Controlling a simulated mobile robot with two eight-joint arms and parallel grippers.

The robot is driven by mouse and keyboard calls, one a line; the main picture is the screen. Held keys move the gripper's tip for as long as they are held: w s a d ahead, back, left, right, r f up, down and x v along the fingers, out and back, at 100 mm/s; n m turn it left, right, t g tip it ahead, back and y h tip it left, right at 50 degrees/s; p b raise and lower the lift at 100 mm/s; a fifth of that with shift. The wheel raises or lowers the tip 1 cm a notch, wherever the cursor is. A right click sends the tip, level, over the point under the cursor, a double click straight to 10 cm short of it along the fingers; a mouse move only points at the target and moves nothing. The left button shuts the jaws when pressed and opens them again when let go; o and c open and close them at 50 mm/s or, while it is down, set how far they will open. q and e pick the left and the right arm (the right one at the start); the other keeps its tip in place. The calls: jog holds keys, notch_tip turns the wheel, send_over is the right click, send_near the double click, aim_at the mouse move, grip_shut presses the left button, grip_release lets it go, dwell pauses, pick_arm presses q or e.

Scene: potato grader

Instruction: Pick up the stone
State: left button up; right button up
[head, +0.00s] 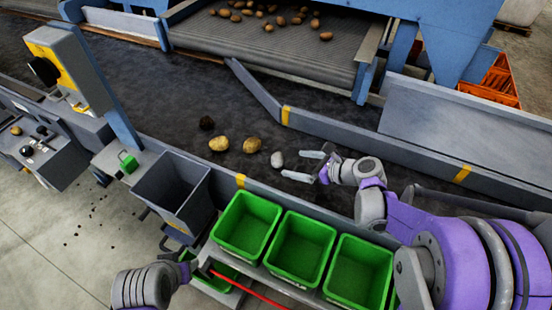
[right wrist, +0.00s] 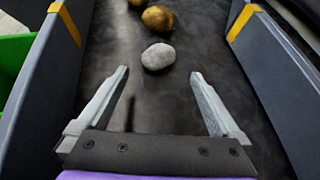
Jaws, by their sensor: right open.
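A pale grey, rounded stone (head: 277,159) lies on the dark belt, at the right end of a loose row of lumps. In the right wrist view the stone (right wrist: 158,56) sits just beyond the fingertips, roughly centred between them. My right gripper (head: 292,164) is open and empty, low over the belt to the right of the stone, its fingers pointing at it. The gap between the fingers (right wrist: 159,73) looks wider than the stone.
Two potatoes (head: 252,145) (head: 218,143) and a dark lump (head: 206,122) lie left of the stone. Grey side walls (head: 330,128) flank the belt. Green bins (head: 247,222) and a grey bin (head: 172,188) stand along the near side. More potatoes lie on the upper conveyor (head: 270,42).

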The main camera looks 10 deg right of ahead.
aim_at(282, 161)
jog(key=x, duration=0.6)
jog(key=shift+a, duration=0.2)
jog(key=shift+r, duration=0.1)
jog(key=c, duration=1.5)
